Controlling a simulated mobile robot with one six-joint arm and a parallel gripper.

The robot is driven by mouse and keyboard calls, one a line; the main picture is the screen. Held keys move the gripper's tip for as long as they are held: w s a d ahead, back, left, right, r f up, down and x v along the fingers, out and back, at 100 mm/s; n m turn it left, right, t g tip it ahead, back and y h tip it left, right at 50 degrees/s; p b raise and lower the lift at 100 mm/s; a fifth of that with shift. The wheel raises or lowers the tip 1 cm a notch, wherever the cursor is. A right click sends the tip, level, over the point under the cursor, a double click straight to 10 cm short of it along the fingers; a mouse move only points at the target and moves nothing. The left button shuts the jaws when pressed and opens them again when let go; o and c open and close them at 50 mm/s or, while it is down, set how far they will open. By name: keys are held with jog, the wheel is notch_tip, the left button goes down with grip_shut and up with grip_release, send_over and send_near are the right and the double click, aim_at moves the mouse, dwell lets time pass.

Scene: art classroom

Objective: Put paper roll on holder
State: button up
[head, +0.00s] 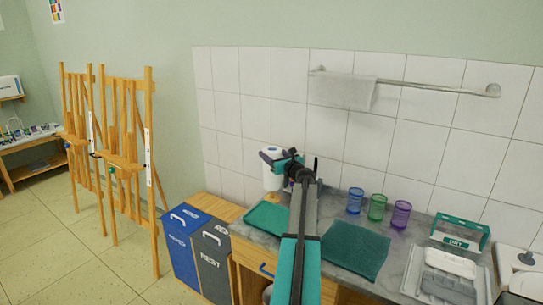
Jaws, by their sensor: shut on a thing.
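The white paper roll (271,176) stands upright at the back left of the counter, against the tiled wall. My gripper (274,155) is at the upper part of the roll and is shut on it. A small light-wood piece (271,197), which looks like the base of the holder, shows just under the roll. I cannot tell whether the roll is around a post or touches this base. My arm hides part of the counter to the right of the roll.
Blue, green (377,207) and purple cups stand behind. A dish rack and a teal-framed box (460,232) are at the right. A towel rail (430,86) is on the wall. Blue and grey bins (188,247) stand left.

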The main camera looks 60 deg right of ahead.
jog(key=shift+f+b, duration=1.95)
jog(key=shift+f, duration=0.95)
dwell(0.4)
jog(key=o, duration=2)
jog(key=shift+r+p, duration=2.9)
jog(key=shift+r, duration=1.1)
